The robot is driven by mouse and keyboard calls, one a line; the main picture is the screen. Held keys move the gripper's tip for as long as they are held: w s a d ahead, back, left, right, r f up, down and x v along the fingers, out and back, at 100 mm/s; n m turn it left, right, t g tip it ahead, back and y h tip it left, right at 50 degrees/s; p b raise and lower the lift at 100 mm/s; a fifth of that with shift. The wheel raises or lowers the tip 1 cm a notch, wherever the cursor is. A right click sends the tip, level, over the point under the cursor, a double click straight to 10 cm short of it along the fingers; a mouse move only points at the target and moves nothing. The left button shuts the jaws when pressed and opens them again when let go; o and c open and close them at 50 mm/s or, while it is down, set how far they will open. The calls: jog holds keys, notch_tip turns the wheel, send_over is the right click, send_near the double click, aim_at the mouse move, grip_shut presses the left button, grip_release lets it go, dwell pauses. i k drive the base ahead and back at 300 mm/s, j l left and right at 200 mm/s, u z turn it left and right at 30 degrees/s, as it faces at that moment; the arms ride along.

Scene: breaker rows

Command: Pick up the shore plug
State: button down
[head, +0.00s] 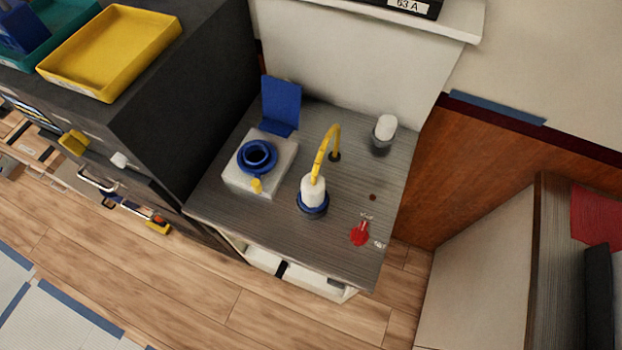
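The shore plug (313,190) stands upright on the grey counter (345,255), with a white body and a blue ring at its base. A blue flap (281,105) stands up behind the box. My gripper is not in view.
A red switch handle (360,233) lies near the counter's front right. A white-and-grey cylinder (384,135) stands at the back right. A tall dark cabinet (190,110) with a yellow tray (110,50) rises on the left. Wood floor (190,290) is open in front.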

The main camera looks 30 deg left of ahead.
aim_at(312, 200)
jog(key=k+l+u, duration=0.1)
jog(key=u, duration=0.7)
jog(key=k+j, duration=0.05)
